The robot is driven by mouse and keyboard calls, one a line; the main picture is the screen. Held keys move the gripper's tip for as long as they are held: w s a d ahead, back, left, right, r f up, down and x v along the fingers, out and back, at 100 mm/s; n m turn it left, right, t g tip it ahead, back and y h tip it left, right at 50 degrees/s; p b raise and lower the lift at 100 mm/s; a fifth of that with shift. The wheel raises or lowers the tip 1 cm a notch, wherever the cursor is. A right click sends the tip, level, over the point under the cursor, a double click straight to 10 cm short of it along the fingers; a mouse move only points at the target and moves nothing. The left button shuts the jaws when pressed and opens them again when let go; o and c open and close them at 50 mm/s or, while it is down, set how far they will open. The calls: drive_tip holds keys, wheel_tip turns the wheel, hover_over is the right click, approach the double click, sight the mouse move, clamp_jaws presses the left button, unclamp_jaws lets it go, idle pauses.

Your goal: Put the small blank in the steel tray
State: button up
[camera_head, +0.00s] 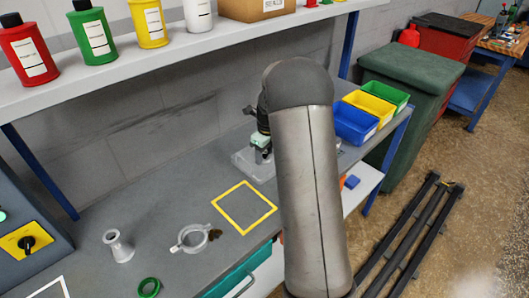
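I cannot tell for sure which thing is the small blank or the steel tray. A round grey metal dish or ring with two side lugs (190,239) lies on the grey bench. A small dark brown piece (215,234) lies close to its right side. A pale grey flanged, spool-like part (118,246) stands to the left, and a green ring (149,287) lies at the front edge. My gripper does not show. My own arm link fills the middle of the view and hides part of the bench.
A yellow square outline (244,208) marks bare bench. Behind it stands a black device on a clear-grey base (250,166), partly hidden by my arm. Blue (354,123), yellow and green bins stand at right. A shelf (150,57) with bottles overhangs the back. A control box (25,232) stands left.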

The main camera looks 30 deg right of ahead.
sight(268, 161)
drive_tip(key=shift+r, duration=0.1)
wheel_tip(268, 161, up, 12)
drive_tip(key=s, duration=0.1)
drive_tip(key=s+a+r+n, duration=0.2)
drive_tip(key=s+a+n, duration=0.9)
drive_tip(key=s+n, duration=0.3)
drive_tip(key=s+a+f+n, duration=0.2)
drive_tip(key=s+a+n, duration=0.1)
drive_tip(key=s+n, duration=0.5)
drive_tip(key=s+a+f+n+g, duration=0.1)
drive_tip(key=s+a+f+n, duration=0.2)
drive_tip(key=s+n, duration=0.5)
drive_tip(key=shift+s+a+n+h+b, duration=0.3)
drive_tip(key=shift+s+a+n, duration=0.1)
drive_tip(key=shift+s, duration=0.7)
drive_tip(key=shift+r, duration=0.1)
